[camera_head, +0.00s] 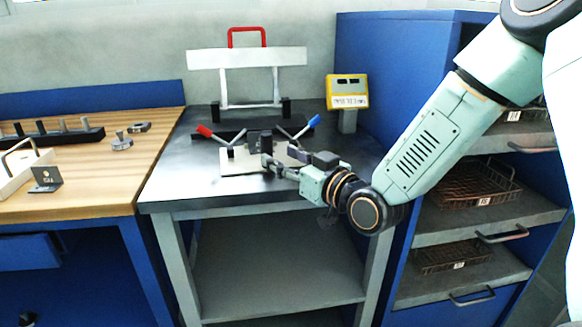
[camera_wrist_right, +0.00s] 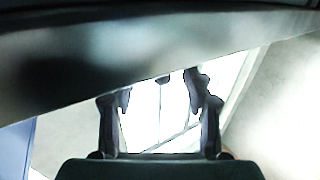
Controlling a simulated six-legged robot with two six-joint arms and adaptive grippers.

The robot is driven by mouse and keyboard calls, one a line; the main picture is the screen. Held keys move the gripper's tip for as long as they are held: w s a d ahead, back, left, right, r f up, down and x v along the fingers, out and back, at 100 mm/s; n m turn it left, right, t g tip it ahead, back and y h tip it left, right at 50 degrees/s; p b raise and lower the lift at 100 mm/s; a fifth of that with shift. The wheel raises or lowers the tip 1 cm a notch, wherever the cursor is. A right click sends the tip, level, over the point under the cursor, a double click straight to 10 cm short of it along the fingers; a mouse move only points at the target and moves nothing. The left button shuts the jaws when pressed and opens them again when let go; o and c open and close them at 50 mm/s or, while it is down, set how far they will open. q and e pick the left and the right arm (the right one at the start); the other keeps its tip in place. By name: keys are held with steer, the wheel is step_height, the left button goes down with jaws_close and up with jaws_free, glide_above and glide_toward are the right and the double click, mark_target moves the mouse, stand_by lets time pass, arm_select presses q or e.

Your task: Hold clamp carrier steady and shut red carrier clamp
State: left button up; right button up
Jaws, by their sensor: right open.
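The clamp carrier (camera_head: 240,168) is a light plate lying on the dark metal bench top. A clamp lever with a red grip (camera_head: 204,131) stands at its left, tilted up and outward to the left. A lever with a blue grip (camera_head: 313,121) tilts up to the right. My right gripper (camera_head: 266,152) reaches in from the right over the carrier, between the two levers. It hides part of the carrier; contact cannot be told. In the right wrist view its fingers (camera_wrist_right: 160,103) are apart with nothing visibly held. My left gripper is not in view.
Behind the carrier stands a white panel (camera_head: 247,58) with a red handle (camera_head: 247,33) on top. A yellow display box (camera_head: 347,92) is at the back right. A wooden bench (camera_head: 95,180) with parts adjoins left; blue shelving with wire baskets (camera_head: 482,188) stands right.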

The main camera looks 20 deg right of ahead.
mark_target(271, 152)
steer(key=shift+a+x, duration=0.25)
steer(key=shift+x, duration=0.85)
steer(key=shift+w+b, duration=0.35)
steer(key=shift+w, duration=0.35)
steer(key=shift+w+a, duration=0.1)
steer(key=shift+a, duration=0.05)
steer(key=shift+c, duration=0.5)
jaws_close()
jaws_free()
steer(key=shift+c, duration=0.4)
jaws_close()
